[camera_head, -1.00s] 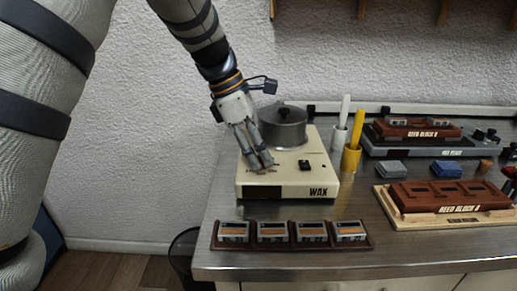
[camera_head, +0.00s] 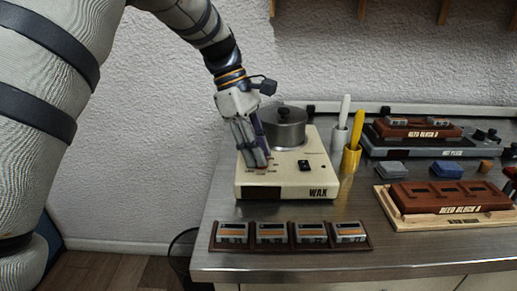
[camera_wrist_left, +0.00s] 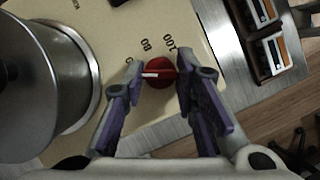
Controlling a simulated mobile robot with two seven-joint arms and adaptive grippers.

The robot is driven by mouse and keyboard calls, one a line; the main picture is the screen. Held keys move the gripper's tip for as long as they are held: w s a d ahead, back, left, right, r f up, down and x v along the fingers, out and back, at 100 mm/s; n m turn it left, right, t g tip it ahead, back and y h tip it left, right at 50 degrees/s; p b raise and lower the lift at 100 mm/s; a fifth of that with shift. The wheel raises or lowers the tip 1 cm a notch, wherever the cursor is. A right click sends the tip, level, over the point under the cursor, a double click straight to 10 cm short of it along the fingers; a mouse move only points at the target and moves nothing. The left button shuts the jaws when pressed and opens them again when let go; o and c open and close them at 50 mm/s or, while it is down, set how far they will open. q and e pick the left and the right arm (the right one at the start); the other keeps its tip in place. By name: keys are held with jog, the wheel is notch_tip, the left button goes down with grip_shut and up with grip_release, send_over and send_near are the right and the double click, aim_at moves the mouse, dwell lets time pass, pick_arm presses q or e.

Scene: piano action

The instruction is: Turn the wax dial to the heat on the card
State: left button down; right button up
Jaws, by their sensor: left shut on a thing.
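The wax heater (camera_head: 286,192) is a cream box marked WAX, with a lidded metal pot (camera_head: 284,128) on top. My left gripper (camera_head: 254,162) is at the front left of its top face and hides the dial in the head view. In the left wrist view, the red wax dial (camera_wrist_left: 159,72) with a white pointer bar sits between the fingers of my left gripper (camera_wrist_left: 157,82), which is shut on it. My right gripper is out of view.
A dark rack of several small blocks (camera_head: 291,246) lies in front of the heater. A yellow cup (camera_head: 350,159) with a yellow-handled tool stands to its right. Reed block trays (camera_head: 450,222) fill the right side. The bench's left edge is close to the heater.

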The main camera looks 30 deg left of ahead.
pick_arm(q)
jog(key=m, duration=0.1)
jog(key=m+g, duration=0.1)
jog(key=shift+w+f+m, duration=0.15)
jog(key=shift+m, duration=0.25)
jog(key=m+g+b, duration=0.1)
jog(key=m, duration=0.3)
jog(key=shift+w+g, duration=0.1)
jog(key=shift+g, duration=0.3)
jog(key=m+g+y+b, duration=0.1)
jog(key=m, duration=0.3)
jog(key=shift+d, duration=0.1)
jog(key=m+y, duration=0.1)
jog(key=m, duration=0.1)
jog(key=shift+m+g, duration=0.4)
jog(key=m+y, duration=0.1)
jog(key=m, duration=0.2)
jog(key=shift+d+m+y, duration=0.15)
jog(key=shift+m+y, duration=0.15)
jog(key=shift+d+m+y, duration=0.1)
jog(key=shift+m+y, duration=0.7)
jog(key=shift+m, duration=1.2)
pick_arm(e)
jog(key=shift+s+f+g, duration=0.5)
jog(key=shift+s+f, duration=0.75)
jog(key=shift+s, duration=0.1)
pick_arm(q)
jog(key=shift+m, duration=0.3)
jog(key=c, duration=1.3)
grip_release()
